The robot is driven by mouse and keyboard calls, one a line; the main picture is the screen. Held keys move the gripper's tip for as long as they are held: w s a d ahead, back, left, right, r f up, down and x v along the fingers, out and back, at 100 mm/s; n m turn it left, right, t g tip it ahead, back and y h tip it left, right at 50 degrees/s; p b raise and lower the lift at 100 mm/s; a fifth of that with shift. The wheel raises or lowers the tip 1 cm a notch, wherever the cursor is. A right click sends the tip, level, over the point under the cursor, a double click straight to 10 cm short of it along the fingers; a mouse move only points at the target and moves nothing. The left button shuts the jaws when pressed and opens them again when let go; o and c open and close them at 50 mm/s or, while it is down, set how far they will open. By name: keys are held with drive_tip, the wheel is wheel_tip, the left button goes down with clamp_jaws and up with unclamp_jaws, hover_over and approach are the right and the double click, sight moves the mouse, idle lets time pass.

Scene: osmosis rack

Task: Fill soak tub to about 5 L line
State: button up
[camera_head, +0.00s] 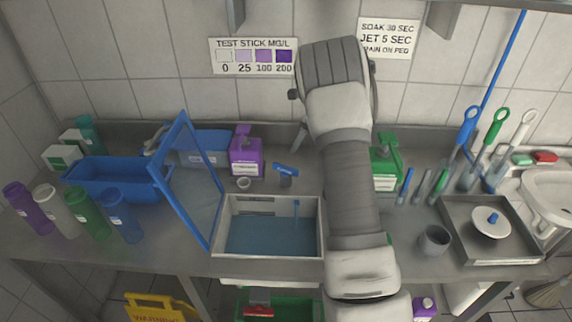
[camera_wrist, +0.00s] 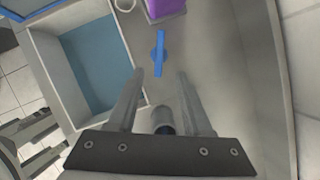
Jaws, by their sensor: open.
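A grey-white basin (camera_head: 222,235) set in the counter holds blue liquid (camera_head: 270,238); it also shows in the wrist view (camera_wrist: 45,70). I cannot tell whether this or the blue tub (camera_head: 110,192) at the left is the soak tub. No volume line is readable. A tap with a blue lever (camera_head: 287,170) stands behind the basin's right side. In the wrist view the lever (camera_wrist: 159,52) lies just beyond my gripper (camera_wrist: 160,74), which is open. The fingers point toward it, apparently without touching. A dark cylinder (camera_wrist: 163,119) shows between the fingers. In the head view my arm hides most of the gripper.
A blue frame (camera_head: 180,215) leans up at the basin's left. A purple bottle (camera_head: 246,157) stands left of the tap. Several coloured bottles (camera_head: 88,213) line the left. A grey tray (camera_head: 470,255), cup (camera_head: 434,240) and brushes (camera_head: 468,125) are at right.

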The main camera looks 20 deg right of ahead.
sight(285, 166)
drive_tip(key=p+x, duration=0.1)
drive_tip(key=x, duration=1)
drive_tip(key=shift+a+f, duration=0.2)
drive_tip(key=shift+f, duration=0.05)
drive_tip(key=shift+c, duration=0.3)
clamp_jaws()
